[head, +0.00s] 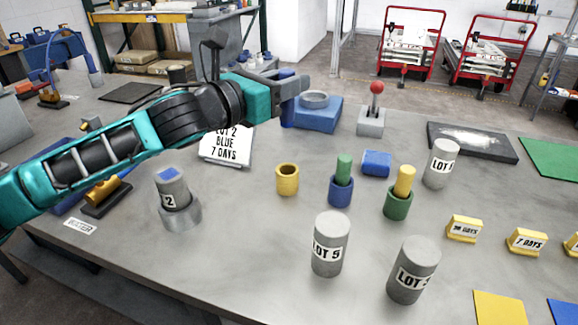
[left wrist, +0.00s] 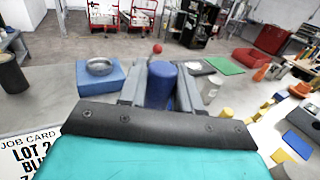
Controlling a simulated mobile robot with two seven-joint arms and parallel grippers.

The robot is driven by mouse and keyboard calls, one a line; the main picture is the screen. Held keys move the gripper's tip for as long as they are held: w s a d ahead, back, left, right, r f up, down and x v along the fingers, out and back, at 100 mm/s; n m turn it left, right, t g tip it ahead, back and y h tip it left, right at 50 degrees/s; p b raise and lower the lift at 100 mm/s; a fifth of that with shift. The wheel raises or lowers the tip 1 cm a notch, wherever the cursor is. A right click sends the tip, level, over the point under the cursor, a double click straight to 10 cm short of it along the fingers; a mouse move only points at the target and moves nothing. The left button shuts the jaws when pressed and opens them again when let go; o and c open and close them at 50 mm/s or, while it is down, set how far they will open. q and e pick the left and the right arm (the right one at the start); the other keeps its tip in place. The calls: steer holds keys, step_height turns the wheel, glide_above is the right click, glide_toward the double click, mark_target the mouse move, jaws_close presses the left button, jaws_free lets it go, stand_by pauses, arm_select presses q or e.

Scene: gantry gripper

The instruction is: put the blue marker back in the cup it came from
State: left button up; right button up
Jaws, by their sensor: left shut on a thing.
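My left gripper (head: 290,88) is shut on the blue marker (head: 287,114), which hangs upright above the bench behind the yellow cup. The blue marker also shows between the fingers in the left wrist view (left wrist: 160,85). The yellow cup (head: 287,180) looks empty. The blue cup (head: 341,192) holds a green marker (head: 344,170). The green cup (head: 398,204) holds a yellow marker (head: 405,180). My right gripper is not in view.
A blue block with a grey ring (head: 315,99) stands close to the right of the held marker. A job card (head: 226,146), a red-knobbed joystick (head: 371,121), a blue block (head: 376,163) and grey lot cylinders (head: 328,260) stand around. Bench between job card and yellow cup is clear.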

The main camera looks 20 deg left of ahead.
mark_target(287, 113)
arm_select(q)
step_height(287, 113, down, 6)
steer(key=shift+r+b, duration=0.2)
steer(key=shift+b, duration=0.45)
step_height(287, 113, down, 9)
steer(key=shift+r+b, duration=0.2)
steer(key=shift+b, duration=0.9)
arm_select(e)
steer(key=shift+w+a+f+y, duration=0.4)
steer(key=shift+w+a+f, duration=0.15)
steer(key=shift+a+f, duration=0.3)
arm_select(q)
steer(key=o, duration=0.6)
steer(key=shift+f, duration=0.2)
steer(key=o, duration=0.4)
steer(key=shift+o, duration=0.2)
steer(key=shift+r, duration=0.1)
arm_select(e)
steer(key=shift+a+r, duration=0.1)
